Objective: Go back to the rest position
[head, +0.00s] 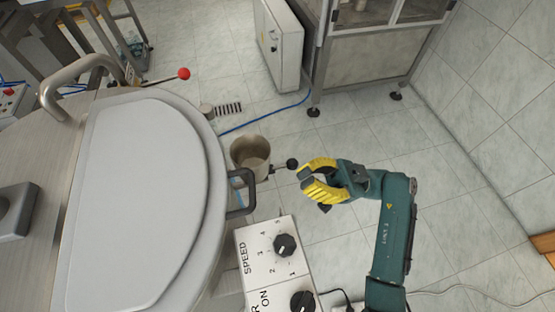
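My gripper (305,179) has two yellow fingers and is at the end of my teal arm, right of the centre of the head view. Its fingers are spread apart with nothing seen between them. It points left, toward a black ball knob (292,163) on a thin lever, which appears just beyond the fingertips. I cannot tell whether the fingers touch it. The cap feeder (150,200) is a large round machine with a grey lid on the left. Its control box (258,262) with a SPEED dial (284,245) is below my gripper in the picture.
A metal cup-like container (250,152) is at the feeder's edge, left of my gripper. A black handle (241,194) sticks out from the lid side. A red ball lever (183,74) is at the upper left. A framed machine (372,58) stands behind. Tiled floor is open to the right.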

